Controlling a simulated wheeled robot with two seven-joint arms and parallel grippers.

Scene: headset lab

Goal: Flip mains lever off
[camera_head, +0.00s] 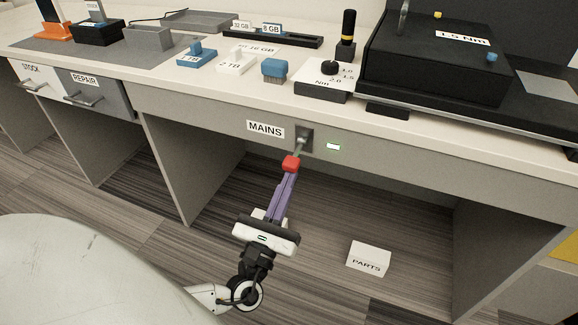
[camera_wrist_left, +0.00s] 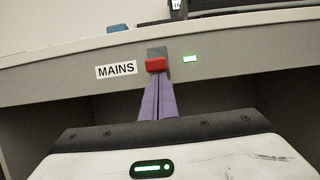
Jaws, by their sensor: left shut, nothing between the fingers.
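The mains lever, with a red tip (camera_head: 291,163), sits on a small grey plate (camera_head: 304,138) on the bench's front panel, right of the MAINS label (camera_head: 265,129). The lever sticks out from the plate toward me, and its red tip also shows in the left wrist view (camera_wrist_left: 156,64). My left gripper (camera_head: 288,179) is shut, its purple fingers together and empty. Its fingertips are right at the red tip; I cannot tell if they touch it. A small light (camera_head: 333,147) right of the lever glows green. My right gripper is not in view.
The bench top (camera_head: 215,84) above carries drives, trays and a black box (camera_head: 436,65). Drawers marked STOCK (camera_head: 32,78) and REPAIR (camera_head: 92,93) are at left. A white PARTS box (camera_head: 368,259) is on the floor below. The space before the panel is clear.

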